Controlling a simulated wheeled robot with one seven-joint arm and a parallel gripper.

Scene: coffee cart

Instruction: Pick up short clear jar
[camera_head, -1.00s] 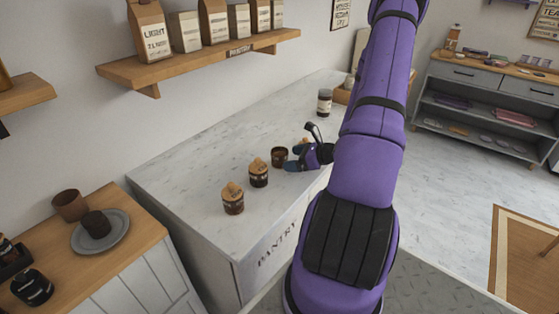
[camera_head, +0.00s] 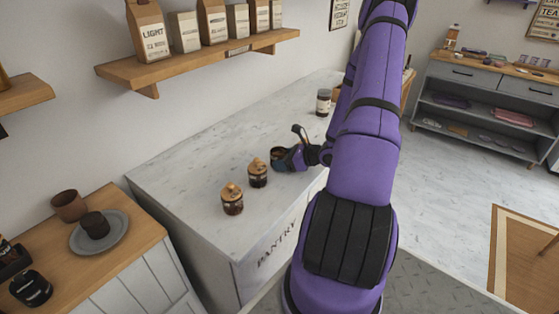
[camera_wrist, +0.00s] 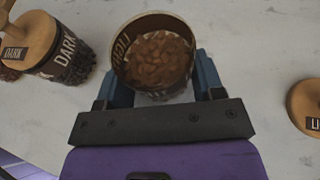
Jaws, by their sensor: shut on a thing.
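The short clear jar (camera_wrist: 154,62) stands lidless between my fingers in the wrist view, with brown contents and a label seen through its wall. In the head view the jar (camera_head: 275,153) is partly hidden by my gripper (camera_head: 284,162). My gripper (camera_wrist: 162,88) is shut on the jar, one finger on each side. The jar looks upright at counter level; I cannot tell whether it is lifted. A round wooden lid (camera_wrist: 304,105) with a partly cut-off label shows at the right edge of the wrist view.
Two jars with wooden lids, one nearer (camera_head: 232,199) and one close to my gripper (camera_head: 257,173), stand on the white counter (camera_head: 185,170). The closer one reads DARK (camera_wrist: 68,50) in the wrist view. A bag shelf (camera_head: 200,60) hangs above.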

